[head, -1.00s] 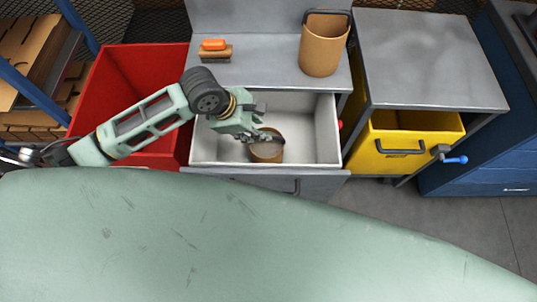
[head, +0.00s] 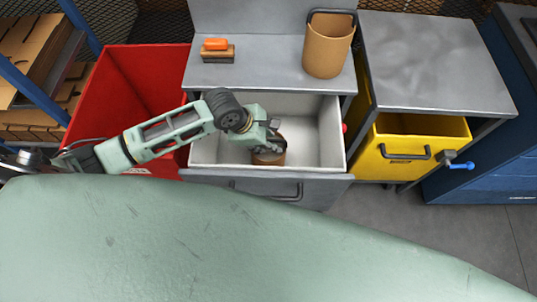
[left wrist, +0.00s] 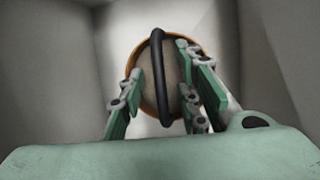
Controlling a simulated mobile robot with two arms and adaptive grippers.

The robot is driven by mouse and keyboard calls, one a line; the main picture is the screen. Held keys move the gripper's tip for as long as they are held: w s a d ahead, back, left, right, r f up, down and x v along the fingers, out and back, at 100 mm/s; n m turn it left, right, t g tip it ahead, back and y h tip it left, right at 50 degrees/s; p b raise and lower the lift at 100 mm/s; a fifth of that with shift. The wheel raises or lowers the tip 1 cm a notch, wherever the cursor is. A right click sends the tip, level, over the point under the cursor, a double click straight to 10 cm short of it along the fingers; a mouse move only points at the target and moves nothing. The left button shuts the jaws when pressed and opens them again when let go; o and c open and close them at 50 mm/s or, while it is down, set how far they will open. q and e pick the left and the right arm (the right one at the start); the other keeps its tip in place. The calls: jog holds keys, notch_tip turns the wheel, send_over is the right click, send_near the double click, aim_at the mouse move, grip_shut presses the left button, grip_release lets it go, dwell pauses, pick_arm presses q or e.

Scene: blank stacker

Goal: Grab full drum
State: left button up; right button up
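A brown drum (head: 268,157) with a grey top stands in the open white-lined drawer (head: 318,150). In the left wrist view the drum (left wrist: 146,95) shows from above, with a black handle (left wrist: 158,75) arched across its top. My left gripper (head: 270,142) is over the drum in the drawer. In the left wrist view its fingers (left wrist: 165,100) are apart on either side of the handle, above the drum's top; I cannot tell whether they touch it. My right gripper is not in view.
A taller brown drum with a dark handle (head: 328,45) and an orange-topped brush (head: 218,50) are on the grey worktop (head: 270,75). A red bin (head: 120,85) is left of the drawer, a yellow bin (head: 440,133) right.

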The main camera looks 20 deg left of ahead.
pick_arm(q)
jog(key=shift+c, duration=0.4)
grip_shut()
jog(key=shift+r, duration=0.1)
